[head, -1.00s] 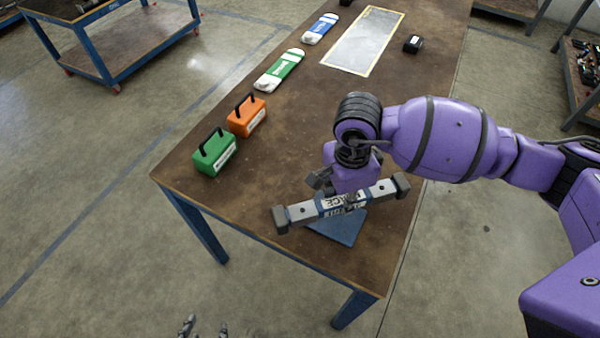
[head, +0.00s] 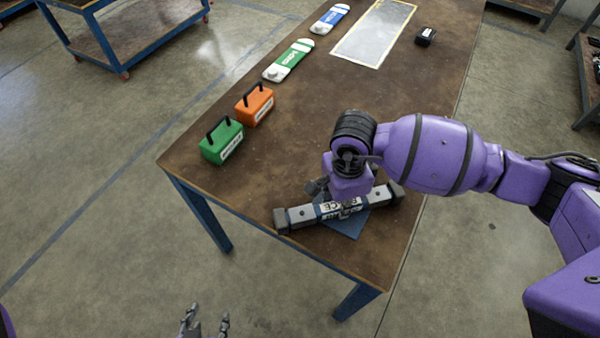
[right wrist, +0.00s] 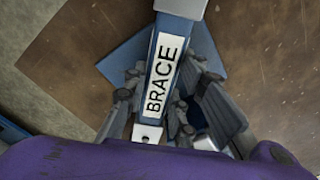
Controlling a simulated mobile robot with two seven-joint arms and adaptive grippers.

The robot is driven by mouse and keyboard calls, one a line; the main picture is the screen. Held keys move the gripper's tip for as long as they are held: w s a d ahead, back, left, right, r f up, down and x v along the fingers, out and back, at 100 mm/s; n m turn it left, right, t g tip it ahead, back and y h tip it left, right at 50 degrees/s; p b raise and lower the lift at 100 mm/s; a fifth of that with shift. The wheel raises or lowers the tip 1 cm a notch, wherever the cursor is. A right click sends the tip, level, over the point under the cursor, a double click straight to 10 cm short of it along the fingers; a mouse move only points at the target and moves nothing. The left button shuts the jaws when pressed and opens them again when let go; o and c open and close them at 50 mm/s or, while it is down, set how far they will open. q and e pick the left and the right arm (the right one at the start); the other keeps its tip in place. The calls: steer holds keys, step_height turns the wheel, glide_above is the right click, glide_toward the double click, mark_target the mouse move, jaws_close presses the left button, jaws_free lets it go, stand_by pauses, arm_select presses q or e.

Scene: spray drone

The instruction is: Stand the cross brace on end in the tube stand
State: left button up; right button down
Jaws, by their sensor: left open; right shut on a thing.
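The cross brace (head: 300,215) is a grey bar with dark end blocks and a blue middle labelled BRACE. It lies roughly level, seen over the table's near right part; its label also shows in the right wrist view (right wrist: 164,75). My right gripper (head: 343,205) is shut on its middle, with fingers on both sides in the right wrist view (right wrist: 160,100). A blue plate (head: 347,228), perhaps the base of the tube stand, lies beneath the brace; the rest of it is hidden. My left gripper (head: 205,325) is open and empty at the bottom edge, off the table.
On the brown table (head: 250,190) are a green case (head: 222,142), an orange case (head: 255,105), a green-labelled board (head: 288,60), a blue-labelled board (head: 330,18), a grey sheet (head: 375,32) and a small black box (head: 426,37). The table's middle is clear.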

steer(key=c, duration=1.5)
jaws_free()
steer(key=shift+o, duration=0.2)
steer(key=shift+f, duration=0.1)
step_height(320, 180, up, 13)
steer(key=shift+a, duration=0.2)
steer(key=shift+f, duration=0.1)
